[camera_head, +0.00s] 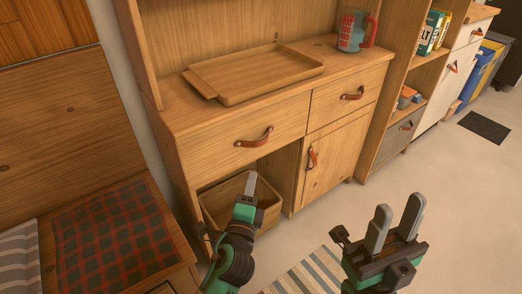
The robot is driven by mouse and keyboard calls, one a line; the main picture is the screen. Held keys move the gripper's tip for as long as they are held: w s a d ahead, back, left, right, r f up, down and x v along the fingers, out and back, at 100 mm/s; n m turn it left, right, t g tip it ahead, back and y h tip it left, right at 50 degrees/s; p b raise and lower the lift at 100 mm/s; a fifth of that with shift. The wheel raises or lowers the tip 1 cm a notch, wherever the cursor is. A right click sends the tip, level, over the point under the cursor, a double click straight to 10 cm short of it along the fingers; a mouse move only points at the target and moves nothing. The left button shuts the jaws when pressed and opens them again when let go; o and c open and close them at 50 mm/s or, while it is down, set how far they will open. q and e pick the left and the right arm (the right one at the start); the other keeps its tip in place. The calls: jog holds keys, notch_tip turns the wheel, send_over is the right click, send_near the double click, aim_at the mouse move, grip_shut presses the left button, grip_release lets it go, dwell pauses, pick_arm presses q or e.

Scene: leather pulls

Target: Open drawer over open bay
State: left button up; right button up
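The wide drawer (223,144) of the wooden cabinet sits above the open bay (277,171) and is closed. Its brown leather pull (254,138) is on its front, right of the drawer's middle. A wicker basket (213,205) stands in the open bay. My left gripper (251,184) is in front of the bay, below the leather pull and apart from it; I see one fingertip, and its opening is hidden. My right gripper (397,218) is open and empty, over the floor to the right, away from the cabinet.
A smaller drawer (340,99) and a door (328,165) are at right, both closed. A bench with a plaid cushion (110,235) is at left. A striped rug (312,275) lies on the floor.

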pick_arm(q)
jog(key=b+x, duration=0.2)
jog(key=x, duration=1.1)
jog(key=shift+w, duration=0.35)
jog(key=shift+r, duration=0.1)
jog(key=shift+c, duration=0.2)
grip_shut()
